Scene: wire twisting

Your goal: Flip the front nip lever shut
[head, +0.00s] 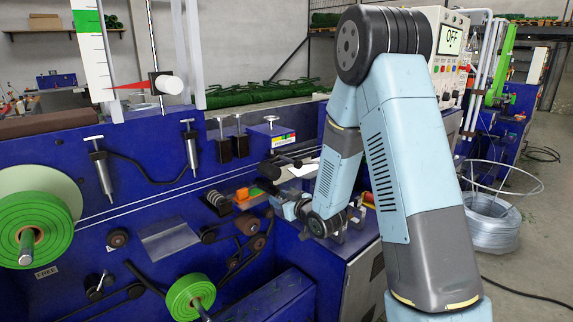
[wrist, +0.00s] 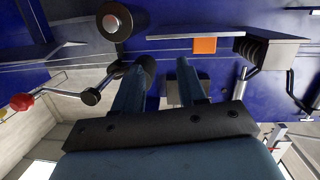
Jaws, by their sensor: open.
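In the wrist view, a lever with a red knob (wrist: 22,101) sticks out to the left on a thin grey rod. The rod runs to a dark round hub (wrist: 90,96) beside a short arm and a dark roller (wrist: 116,22). I cannot tell for sure that this is the front nip lever. My gripper (wrist: 165,72) is open and empty, its two blue fingers apart, to the right of the hub. One finger overlaps a dark cylinder there; I cannot tell whether they touch. In the head view my gripper (head: 287,208) is small and partly hidden, close to the blue machine.
An orange block (wrist: 205,45) sits below a grey bar in the wrist view, beside a ribbed dark part (wrist: 262,52). In the head view, green spools (head: 35,228) and belt rollers (head: 250,224) stand out from the blue panel. My arm hides part of the machine.

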